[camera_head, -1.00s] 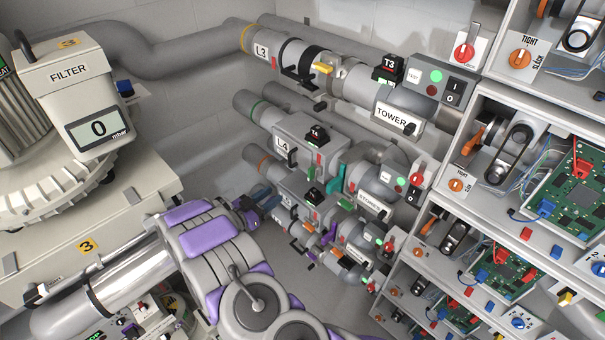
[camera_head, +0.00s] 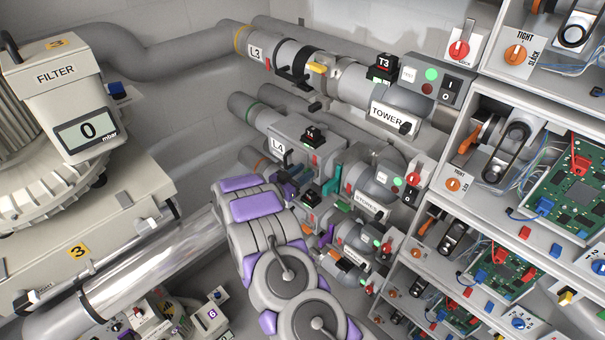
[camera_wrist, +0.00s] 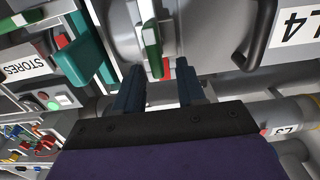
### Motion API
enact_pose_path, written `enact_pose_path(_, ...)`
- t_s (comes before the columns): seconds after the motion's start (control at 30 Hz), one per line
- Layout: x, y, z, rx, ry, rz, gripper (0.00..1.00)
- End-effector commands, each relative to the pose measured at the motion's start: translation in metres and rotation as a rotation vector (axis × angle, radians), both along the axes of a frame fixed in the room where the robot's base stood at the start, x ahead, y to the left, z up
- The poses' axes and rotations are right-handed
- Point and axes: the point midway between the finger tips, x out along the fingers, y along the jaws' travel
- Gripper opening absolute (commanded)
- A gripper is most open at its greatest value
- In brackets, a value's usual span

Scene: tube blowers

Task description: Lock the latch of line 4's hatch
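Line 4's pipe unit carries the L4 label (camera_head: 278,150) in the head view; the label also shows upside down in the wrist view (camera_wrist: 295,27). In the wrist view a green-and-white lever (camera_wrist: 151,36), which looks like the hatch latch, stands out from a grey rounded housing (camera_wrist: 122,28). A red piece (camera_wrist: 167,66) sits beside its lower end. My gripper (camera_wrist: 159,69) is open, its two dark fingers apart on either side of the lever's lower end. I see no clear contact. In the head view my arm hides part of the gripper and the lever.
A teal handle (camera_wrist: 88,50) stands left of the fingers in the wrist view, near the STORES label (camera_wrist: 25,68). A dark curved handle (camera_wrist: 262,38) is to the right. Line 3's pipe (camera_head: 290,55) runs above, and shelves with circuit boards (camera_head: 572,190) stand at the right.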

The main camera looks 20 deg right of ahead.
Motion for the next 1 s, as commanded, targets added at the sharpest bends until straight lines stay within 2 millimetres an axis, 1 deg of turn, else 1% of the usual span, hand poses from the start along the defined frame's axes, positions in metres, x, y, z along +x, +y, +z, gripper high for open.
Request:
enact_pose_path(0.1,0.001,-0.003,-0.0001,0.0,0.0,0.0,0.39)
enact_pose_path(0.33,0.0011,-0.0031,-0.0002,0.001,0.0,0.0,0.38)
enact_pose_path(0.73,0.0015,-0.0029,-0.0001,0.001,0.0,0.001,0.0)
enact_pose_path(1.0,0.0021,-0.0025,-0.0002,0.002,-0.002,0.002,0.0)
